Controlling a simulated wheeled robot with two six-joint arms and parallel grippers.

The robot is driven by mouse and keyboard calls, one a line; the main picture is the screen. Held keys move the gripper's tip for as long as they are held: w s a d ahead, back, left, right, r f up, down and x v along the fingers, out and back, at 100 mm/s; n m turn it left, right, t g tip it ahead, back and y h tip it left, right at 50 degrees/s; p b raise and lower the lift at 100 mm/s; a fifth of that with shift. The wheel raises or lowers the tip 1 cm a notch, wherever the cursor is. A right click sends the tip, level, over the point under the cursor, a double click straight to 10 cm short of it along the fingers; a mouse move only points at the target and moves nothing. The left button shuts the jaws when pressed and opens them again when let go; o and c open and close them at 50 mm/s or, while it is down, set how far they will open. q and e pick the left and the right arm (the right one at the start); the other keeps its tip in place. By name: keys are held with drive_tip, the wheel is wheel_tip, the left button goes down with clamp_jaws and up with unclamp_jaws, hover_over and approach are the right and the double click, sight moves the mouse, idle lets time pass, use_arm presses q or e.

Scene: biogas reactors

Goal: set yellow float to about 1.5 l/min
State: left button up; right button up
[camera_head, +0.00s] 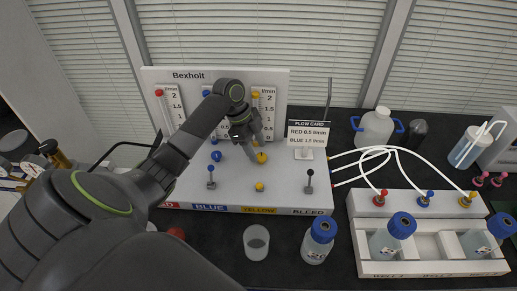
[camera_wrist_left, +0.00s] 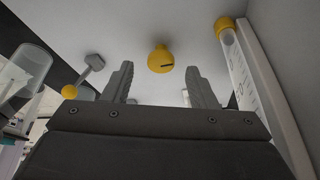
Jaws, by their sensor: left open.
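The yellow flow tube stands on the Bexholt panel (camera_head: 215,78), with a yellow piece (camera_head: 256,95) near its 2 mark. I cannot tell whether this is the float or a cap. In the left wrist view a yellow end piece (camera_wrist_left: 226,24) shows on the scaled tube (camera_wrist_left: 238,68). The yellow knob (camera_head: 262,158) is below the tube; in the wrist view the knob (camera_wrist_left: 161,58), with a dark mark, appears between the open fingers, apart from them. My left gripper (camera_head: 256,137) is open and empty in front of the panel. My right gripper is out of view.
A yellow-tipped lever (camera_head: 259,187) is below the knob and shows beside the left finger in the wrist view (camera_wrist_left: 70,91). A flow card (camera_head: 307,133) stands right of the panel. A clear cup (camera_head: 256,242) and blue-capped bottle (camera_head: 319,240) stand in front.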

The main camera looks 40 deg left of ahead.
sight(261, 159)
use_arm(q)
drive_tip(key=shift+x, duration=1.2)
drive_tip(key=shift+c, duration=0.7)
drive_tip(key=c, duration=0.8)
drive_tip(key=shift+p, duration=0.3)
